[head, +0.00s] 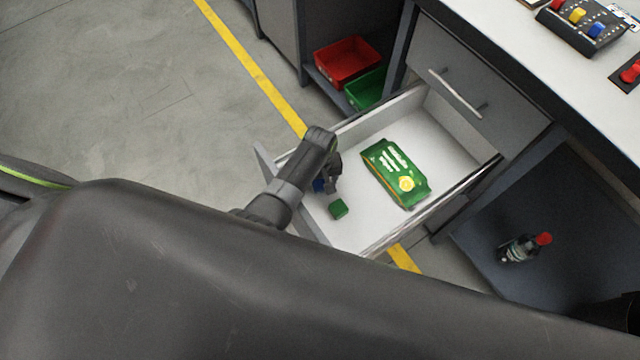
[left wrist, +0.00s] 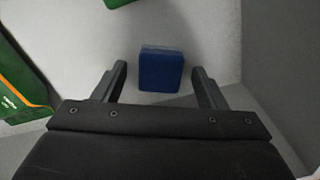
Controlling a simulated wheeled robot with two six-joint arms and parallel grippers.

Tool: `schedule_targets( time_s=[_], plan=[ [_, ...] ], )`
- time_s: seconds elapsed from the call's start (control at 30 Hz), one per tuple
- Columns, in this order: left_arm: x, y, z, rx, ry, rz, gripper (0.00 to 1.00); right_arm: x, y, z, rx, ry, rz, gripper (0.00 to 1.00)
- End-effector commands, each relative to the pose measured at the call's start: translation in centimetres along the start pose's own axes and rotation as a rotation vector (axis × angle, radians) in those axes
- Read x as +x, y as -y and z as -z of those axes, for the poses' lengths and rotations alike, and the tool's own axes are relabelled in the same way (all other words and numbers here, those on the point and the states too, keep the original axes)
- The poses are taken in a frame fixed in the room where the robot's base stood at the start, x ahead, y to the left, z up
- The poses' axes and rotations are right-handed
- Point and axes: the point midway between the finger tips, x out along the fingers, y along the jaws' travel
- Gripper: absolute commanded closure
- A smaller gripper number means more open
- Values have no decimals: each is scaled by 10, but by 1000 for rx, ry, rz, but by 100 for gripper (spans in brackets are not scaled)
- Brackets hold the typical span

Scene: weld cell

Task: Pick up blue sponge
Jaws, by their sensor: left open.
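The blue sponge (left wrist: 161,70) is a small blue block on the white floor of the open drawer (head: 350,148). In the left wrist view it lies between the two fingers of my left gripper (left wrist: 161,78), with gaps on both sides. My left gripper is open and empty. In the head view the left gripper (head: 330,180) reaches down into the near left part of the drawer. Only a sliver of the blue sponge (head: 319,185) shows there, mostly hidden by the gripper. My right gripper is not seen.
A green block (head: 338,208) and a green packet (head: 396,173) lie in the drawer near the gripper. The drawer walls stand close around. A red bin (head: 346,62) and a green bin (head: 366,90) sit on a shelf.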

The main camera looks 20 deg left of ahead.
Motion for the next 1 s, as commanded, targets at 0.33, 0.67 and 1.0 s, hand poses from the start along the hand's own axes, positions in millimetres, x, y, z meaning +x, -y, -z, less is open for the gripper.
schedule_targets(
  time_s=[0.33,0.67,1.0],
  plan=[
    [0,0,0,0,0,0,48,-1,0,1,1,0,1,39],
    [0,0,0,0,0,0,86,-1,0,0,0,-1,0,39],
    [-4,0,0,0,0,0,86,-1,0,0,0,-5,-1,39]
  ],
)
